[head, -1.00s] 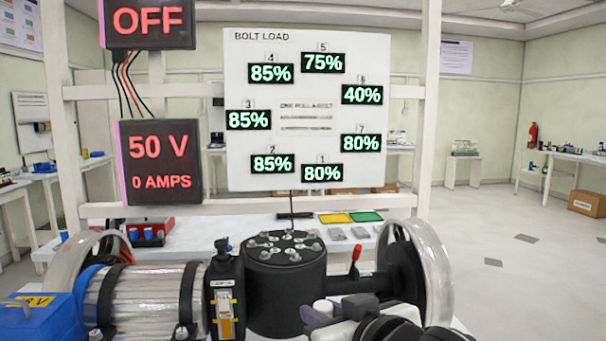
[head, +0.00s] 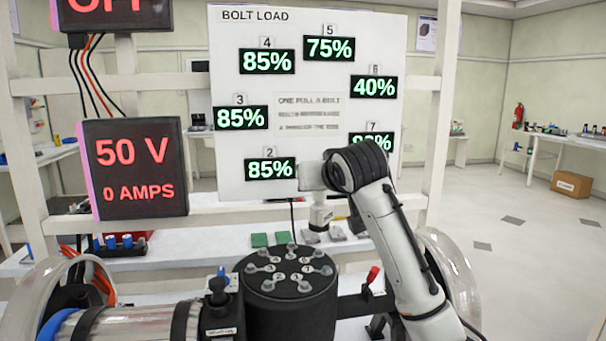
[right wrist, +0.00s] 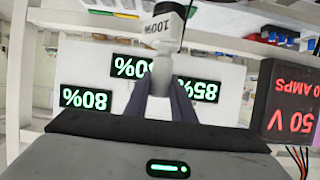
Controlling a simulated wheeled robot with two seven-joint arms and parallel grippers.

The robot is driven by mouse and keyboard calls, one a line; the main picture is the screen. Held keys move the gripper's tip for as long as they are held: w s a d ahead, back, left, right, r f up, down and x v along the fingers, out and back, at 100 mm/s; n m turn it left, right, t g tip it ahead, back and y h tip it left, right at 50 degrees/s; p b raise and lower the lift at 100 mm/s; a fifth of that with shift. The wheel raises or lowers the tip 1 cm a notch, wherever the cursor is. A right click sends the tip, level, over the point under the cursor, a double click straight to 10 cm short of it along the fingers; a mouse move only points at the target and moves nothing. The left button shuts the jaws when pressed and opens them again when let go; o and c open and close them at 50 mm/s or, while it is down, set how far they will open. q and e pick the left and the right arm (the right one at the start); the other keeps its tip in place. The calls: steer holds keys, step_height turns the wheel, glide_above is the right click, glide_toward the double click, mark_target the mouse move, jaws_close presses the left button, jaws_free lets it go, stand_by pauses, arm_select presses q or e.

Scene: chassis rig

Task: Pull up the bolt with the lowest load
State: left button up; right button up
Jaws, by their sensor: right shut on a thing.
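A black drum (head: 289,309) bears a ring of several numbered grey bolts. Bolt 6 (head: 317,253) sits at its far right. The load board (head: 225,60) shows 40% (head: 374,86) under number 6, the lowest figure visible; display 7 is partly covered and display 1 hidden by my right arm. In the right wrist view my right gripper (right wrist: 161,85) is shut on a pale grey post-like tool (right wrist: 162,72) with a black-and-white end marked 100%. In the head view this hand is above and behind the drum, apart from the bolts. My left gripper is out of view.
A red-tipped lever (head: 372,275) is to the right. Behind are green trays (head: 260,240) on a white bench. A 50 V, 0 AMPS display (head: 136,168) hangs at left.

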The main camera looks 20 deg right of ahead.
mark_target(320, 203)
steer(key=shift+w+r, duration=0.2)
steer(key=shift+w, duration=0.05)
steer(key=shift+s+r, duration=0.15)
steer(key=shift+s, duration=0.25)
steer(key=shift+f+b, duration=0.35)
steer(key=shift+f, duration=0.4)
step_height(320, 203, down, 2)
steer(key=shift+f+b, duration=0.15)
steer(key=shift+b, duration=0.4)
steer(key=shift+f+b, duration=0.3)
steer(key=shift+f, duration=0.45)
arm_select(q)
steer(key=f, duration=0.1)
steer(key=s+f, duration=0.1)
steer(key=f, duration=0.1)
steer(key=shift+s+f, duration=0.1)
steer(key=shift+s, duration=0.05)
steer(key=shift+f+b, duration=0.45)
arm_select(e)
steer(key=shift+f, duration=1.1)
